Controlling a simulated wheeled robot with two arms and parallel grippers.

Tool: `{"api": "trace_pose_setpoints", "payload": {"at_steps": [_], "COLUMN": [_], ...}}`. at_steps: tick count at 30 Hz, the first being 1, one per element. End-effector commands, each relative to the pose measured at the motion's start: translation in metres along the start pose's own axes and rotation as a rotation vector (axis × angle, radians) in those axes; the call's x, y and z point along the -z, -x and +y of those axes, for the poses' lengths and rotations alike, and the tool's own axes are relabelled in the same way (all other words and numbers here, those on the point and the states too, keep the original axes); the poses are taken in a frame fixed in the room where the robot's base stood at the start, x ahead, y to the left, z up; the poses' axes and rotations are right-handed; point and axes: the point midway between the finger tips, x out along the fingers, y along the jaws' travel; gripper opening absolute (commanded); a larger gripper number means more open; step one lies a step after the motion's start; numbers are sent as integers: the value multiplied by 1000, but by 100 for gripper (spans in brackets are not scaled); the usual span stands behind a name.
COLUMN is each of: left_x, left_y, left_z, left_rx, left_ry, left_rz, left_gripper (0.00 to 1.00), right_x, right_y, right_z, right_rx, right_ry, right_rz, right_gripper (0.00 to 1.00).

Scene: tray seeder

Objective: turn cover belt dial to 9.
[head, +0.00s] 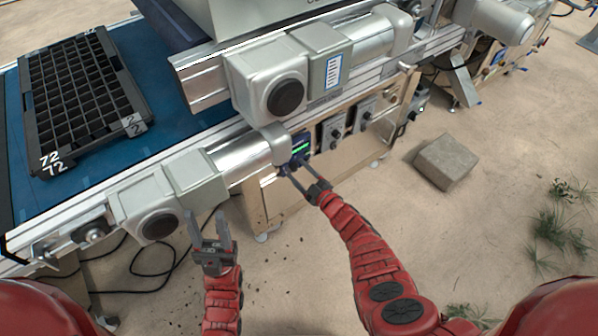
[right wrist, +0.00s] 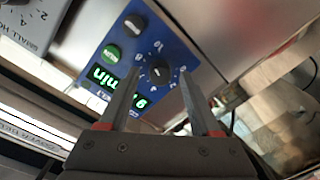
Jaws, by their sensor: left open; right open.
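A blue control panel (head: 300,142) with a lit green display sits on the machine's side in the head view. In the right wrist view the panel (right wrist: 187,62) appears turned over, with a black numbered dial (right wrist: 159,70) on it. My right gripper (head: 294,166) is open in front of the panel. In the right wrist view its fingertips (right wrist: 160,78) appear on either side of the dial; I cannot tell whether they touch it. The green display (right wrist: 103,84) is partly hidden by a finger, so its reading is unclear. My left gripper (head: 206,217) is open and empty, low beside the conveyor.
The panel also bears a second black knob (right wrist: 135,22) and a green button (right wrist: 111,53). A grey panel with another dial (right wrist: 35,12) is nearby. A black seed tray (head: 137,121) lies on the blue belt (head: 180,110). A concrete block (head: 445,162) stands on the floor.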

Motion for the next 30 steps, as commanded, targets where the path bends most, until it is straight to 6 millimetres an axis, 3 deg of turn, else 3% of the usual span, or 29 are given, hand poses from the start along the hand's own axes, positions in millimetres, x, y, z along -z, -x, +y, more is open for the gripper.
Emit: {"api": "trace_pose_setpoints", "payload": {"at_steps": [5, 12, 24, 30], "left_x": [2, 5, 6, 6], "left_y": [-11, -27, -35, -35], "left_z": [0, -1, -2, -2], "left_rx": [0, 0, 0, 0], "left_ry": [0, 0, 0, 0], "left_rz": [0, 0, 0, 0], "left_gripper": [50, 50, 50, 50], "right_x": [0, 1, 0, -1], "right_y": [17, 62, 144, 169], "right_z": [0, 0, -1, -1], "right_rx": [2, 4, 3, 1], "right_ry": [0, 1, 0, 0], "right_rz": [-4, -5, -2, -2], "right_gripper": [65, 65, 65, 65]}}
